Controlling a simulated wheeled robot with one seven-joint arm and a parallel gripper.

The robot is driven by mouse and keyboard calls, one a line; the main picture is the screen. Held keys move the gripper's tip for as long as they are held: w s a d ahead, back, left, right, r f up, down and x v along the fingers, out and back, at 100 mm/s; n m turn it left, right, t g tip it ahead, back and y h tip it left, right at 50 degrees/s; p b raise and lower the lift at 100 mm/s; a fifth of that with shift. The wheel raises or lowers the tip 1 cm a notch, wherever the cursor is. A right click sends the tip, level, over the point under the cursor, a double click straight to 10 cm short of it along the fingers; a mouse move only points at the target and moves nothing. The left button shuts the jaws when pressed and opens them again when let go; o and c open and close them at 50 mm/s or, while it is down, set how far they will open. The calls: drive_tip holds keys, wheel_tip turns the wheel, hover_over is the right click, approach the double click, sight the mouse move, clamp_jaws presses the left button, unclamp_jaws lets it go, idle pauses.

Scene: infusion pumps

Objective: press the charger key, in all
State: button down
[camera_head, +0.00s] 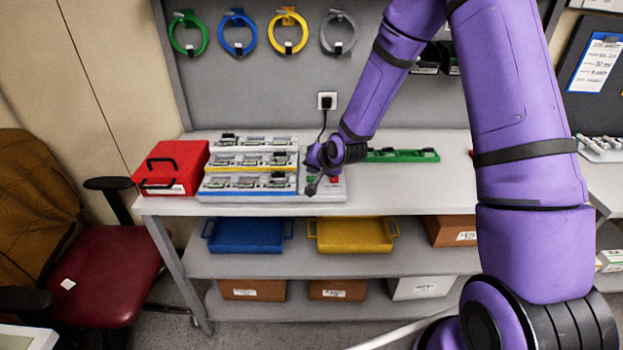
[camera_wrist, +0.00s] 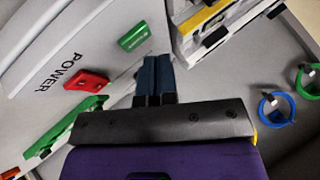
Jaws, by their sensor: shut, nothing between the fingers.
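The light grey control panel (camera_head: 338,192) stands at the right end of the racked charger rows. In the wrist view the panel bears the word POWER (camera_wrist: 58,72), a red key (camera_wrist: 87,80) and a green key (camera_wrist: 134,37). The red key also shows small in the head view (camera_head: 334,180). My gripper (camera_head: 311,189) is over the panel's left part, pointing down. In the wrist view its dark fingers (camera_wrist: 155,62) are together and empty, just beside the green key. I cannot tell whether the fingertips touch the panel.
The charger rows (camera_head: 248,168) hold several small devices left of the panel. A red case (camera_head: 172,165) stands further left. A green rail (camera_head: 402,155) lies on the table to the right. A black plug (camera_head: 326,102) with a cable is in the wall. The table's right part (camera_head: 430,185) is clear.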

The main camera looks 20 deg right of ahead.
sight(314, 178)
drive_tip(key=shift+f, duration=0.2)
idle(0.5)
drive_tip(key=shift+f, duration=0.2)
drive_tip(key=shift+f, duration=0.4)
idle(0.9)
drive_tip(key=shift+r, duration=0.8)
drive_tip(key=shift+r, duration=2.55)
